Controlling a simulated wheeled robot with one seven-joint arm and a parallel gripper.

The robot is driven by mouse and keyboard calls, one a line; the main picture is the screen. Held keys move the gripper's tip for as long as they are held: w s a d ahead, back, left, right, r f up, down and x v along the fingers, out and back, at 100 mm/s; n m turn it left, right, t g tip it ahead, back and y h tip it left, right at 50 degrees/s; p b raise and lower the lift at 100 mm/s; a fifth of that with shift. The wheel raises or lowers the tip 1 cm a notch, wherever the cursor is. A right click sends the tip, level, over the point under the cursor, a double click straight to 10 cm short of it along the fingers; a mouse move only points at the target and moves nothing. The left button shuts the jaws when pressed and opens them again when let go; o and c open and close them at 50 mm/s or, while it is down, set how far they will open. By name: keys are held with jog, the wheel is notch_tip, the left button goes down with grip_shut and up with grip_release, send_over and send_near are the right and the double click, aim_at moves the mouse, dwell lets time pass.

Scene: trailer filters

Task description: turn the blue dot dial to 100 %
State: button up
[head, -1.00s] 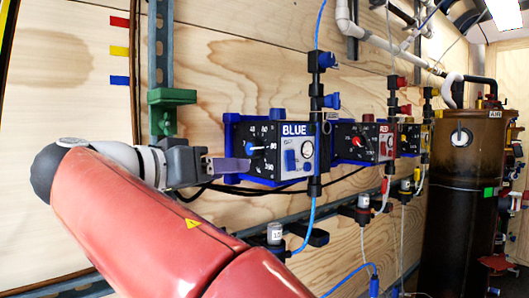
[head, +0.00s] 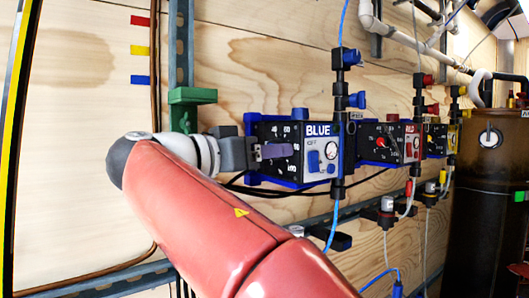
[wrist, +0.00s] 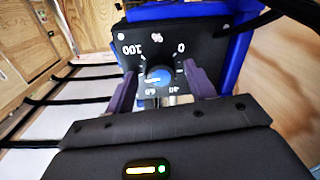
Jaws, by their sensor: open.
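The blue dial (wrist: 158,77) is a round blue knob with a pale mark on its left part, on a black face. In the wrist view its scale reads 100 at upper left, 0 at upper right, and 60 and 40 below. I cannot tell its exact setting. My gripper (wrist: 159,72) is open, with one purple finger on each side of the dial; contact is unclear. In the head view my gripper (head: 274,151) is at the front of the box labelled BLUE (head: 318,130), and its fingers hide the knob.
A red-dial box (head: 380,141) and a yellow box (head: 436,138) are farther right along the wall. A green bracket (head: 190,96) is above my wrist. Blue valves (head: 352,57), hoses and a brown tank (head: 485,200) are at the right.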

jog(key=c, duration=1)
jog(key=shift+f+m+b, duration=0.15)
jog(key=shift+m+b, duration=0.15)
jog(key=shift+b, duration=0.15)
jog(key=shift+w+a+m+h+b, duration=0.1)
jog(key=shift+m+h+b, duration=0.05)
jog(key=shift+m+b, duration=2.15)
jog(key=shift+w+m+h+b, duration=0.15)
jog(key=shift+m+b, duration=1.5)
jog(key=shift+m, duration=1.15)
jog(key=shift+s, duration=0.1)
